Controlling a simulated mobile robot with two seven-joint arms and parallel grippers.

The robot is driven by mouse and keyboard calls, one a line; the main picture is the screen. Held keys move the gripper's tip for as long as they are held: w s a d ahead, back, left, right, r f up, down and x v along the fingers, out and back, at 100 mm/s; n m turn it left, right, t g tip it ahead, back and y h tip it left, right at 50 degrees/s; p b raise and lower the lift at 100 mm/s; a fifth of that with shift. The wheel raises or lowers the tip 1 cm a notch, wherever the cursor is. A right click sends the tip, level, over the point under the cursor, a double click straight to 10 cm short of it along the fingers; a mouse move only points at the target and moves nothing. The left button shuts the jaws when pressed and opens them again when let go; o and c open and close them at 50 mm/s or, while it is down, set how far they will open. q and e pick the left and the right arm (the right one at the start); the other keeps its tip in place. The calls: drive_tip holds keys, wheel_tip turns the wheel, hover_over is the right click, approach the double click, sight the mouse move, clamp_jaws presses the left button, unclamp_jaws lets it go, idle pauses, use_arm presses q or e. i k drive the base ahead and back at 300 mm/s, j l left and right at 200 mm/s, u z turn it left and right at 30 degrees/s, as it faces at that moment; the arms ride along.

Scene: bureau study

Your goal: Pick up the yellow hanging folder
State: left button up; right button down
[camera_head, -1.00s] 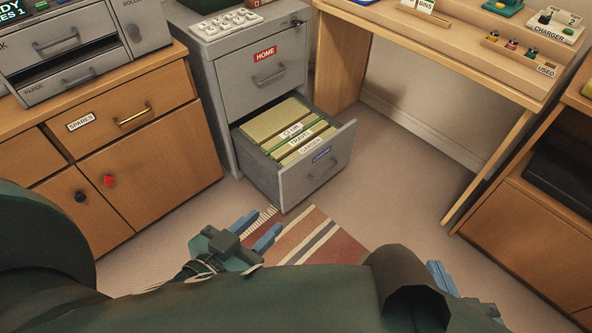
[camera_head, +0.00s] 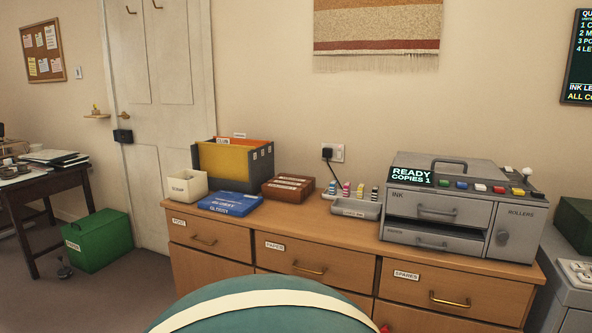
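A grey file holder (camera_head: 266,166) stands on the wooden cabinet top against the wall. It holds a yellow folder (camera_head: 224,160) at its front and an orange one (camera_head: 262,147) behind, with small white label tabs on top. The yellow folder's broad face is visible, and a white box and a blue case stand in front of its lower part. Neither of my grippers is in view.
The wooden cabinet (camera_head: 315,265) also bears a white box (camera_head: 187,186), a blue case (camera_head: 231,203), a brown box (camera_head: 288,188), a rack of small bottles (camera_head: 354,207) and a grey copier (camera_head: 461,205). A green box (camera_head: 98,240) stands on the floor, left.

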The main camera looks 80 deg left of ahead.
sight(221, 159)
drive_tip(key=u, duration=3)
